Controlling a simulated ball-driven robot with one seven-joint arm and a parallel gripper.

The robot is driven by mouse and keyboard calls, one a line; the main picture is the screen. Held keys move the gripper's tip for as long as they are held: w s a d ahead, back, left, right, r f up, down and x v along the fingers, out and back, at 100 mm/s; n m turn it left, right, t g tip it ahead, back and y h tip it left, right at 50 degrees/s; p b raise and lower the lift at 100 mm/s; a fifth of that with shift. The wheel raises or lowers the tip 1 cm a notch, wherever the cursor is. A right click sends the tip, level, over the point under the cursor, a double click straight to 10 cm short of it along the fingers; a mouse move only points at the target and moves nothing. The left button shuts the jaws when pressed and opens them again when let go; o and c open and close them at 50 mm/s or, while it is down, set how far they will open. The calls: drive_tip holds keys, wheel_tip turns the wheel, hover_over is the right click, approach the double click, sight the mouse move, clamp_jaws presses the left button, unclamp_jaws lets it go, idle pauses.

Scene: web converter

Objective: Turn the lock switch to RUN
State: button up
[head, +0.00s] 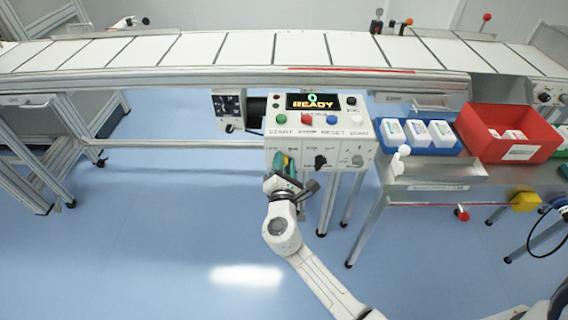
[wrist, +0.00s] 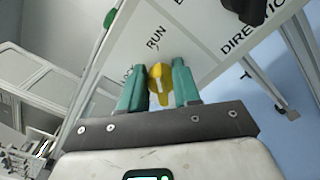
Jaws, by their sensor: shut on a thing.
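The lock switch (wrist: 158,84) is a yellow knob with a white pointer line on the white control panel. In the wrist view the word RUN stands just above it, and other lettering to its left is partly hidden by a finger. My gripper (wrist: 158,88) has its two green fingers on either side of the knob, shut on it. In the head view my gripper (head: 284,165) is at the lower left of the control box (head: 318,150), and the knob is mostly hidden there. The pointer line runs roughly up and down in the wrist view.
Above the switch on the box are a READY display (head: 313,102) and several coloured buttons. A black knob (head: 320,162) sits close to the right of my gripper. A conveyor (head: 240,48) runs behind. A red bin (head: 508,132) stands right. The blue floor is clear.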

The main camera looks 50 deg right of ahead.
drive_tip(key=shift+c, duration=0.7)
drive_tip(key=shift+f+b, duration=0.15)
drive_tip(key=shift+b, duration=0.2)
drive_tip(key=shift+m+b, duration=0.3)
drive_tip(key=o, duration=1)
drive_tip(key=v, duration=1.1)
drive_tip(key=shift+d, duration=0.1)
